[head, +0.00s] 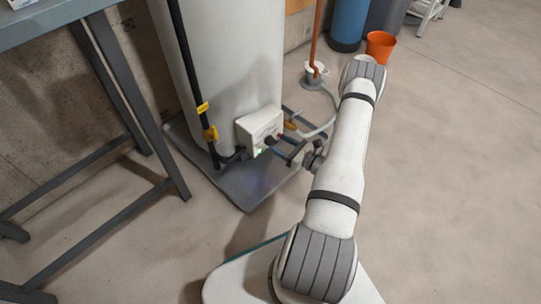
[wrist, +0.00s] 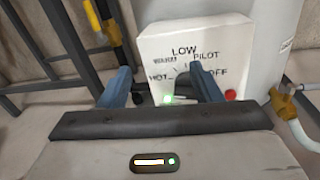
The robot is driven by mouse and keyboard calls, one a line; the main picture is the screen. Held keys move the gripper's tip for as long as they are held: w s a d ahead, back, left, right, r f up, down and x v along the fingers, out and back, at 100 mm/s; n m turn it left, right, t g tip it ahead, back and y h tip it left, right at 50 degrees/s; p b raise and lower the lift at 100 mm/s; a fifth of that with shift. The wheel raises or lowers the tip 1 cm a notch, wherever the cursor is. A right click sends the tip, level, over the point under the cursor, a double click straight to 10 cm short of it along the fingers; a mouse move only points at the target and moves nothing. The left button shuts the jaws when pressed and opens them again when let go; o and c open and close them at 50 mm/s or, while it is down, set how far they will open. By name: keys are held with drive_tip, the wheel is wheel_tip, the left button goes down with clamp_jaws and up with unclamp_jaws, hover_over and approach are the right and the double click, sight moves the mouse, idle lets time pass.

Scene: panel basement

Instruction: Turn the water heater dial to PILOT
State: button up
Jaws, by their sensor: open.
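The water heater (head: 235,50) is a tall white tank with a white control box (head: 259,126) low on its front. In the wrist view the box face (wrist: 185,38) reads LOW, WARM, PILOT, HOT and OFF; PILOT is at upper right. A dark round knob, apparently the dial (head: 270,141), shows on the box in the head view. In the wrist view I cannot make out the dial or its pointer. My gripper (head: 284,148) is open in front of the box, its two blue-grey fingers (wrist: 164,76) apart. Contact with the dial cannot be told.
A green light (wrist: 168,98) and a red button (wrist: 230,95) are low on the box. A black pipe with yellow fittings (head: 209,132) stands left, a yellow valve with pale hose (wrist: 284,87) right. A grey metal table (head: 125,80) is at left; open floor (head: 450,170) lies right.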

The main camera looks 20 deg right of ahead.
sight(274, 143)
wheel_tip(274, 143, down, 6)
drive_tip(key=s+d+m+t+h+b, duration=0.1)
drive_tip(key=d+m+h, duration=0.1)
drive_tip(key=shift+m+h, duration=0.3)
drive_tip(key=b+x, duration=0.3)
drive_tip(key=x, duration=0.4)
drive_tip(key=shift+w, duration=0.2)
drive_tip(key=shift+d, duration=0.1)
drive_tip(key=shift+c, duration=0.4)
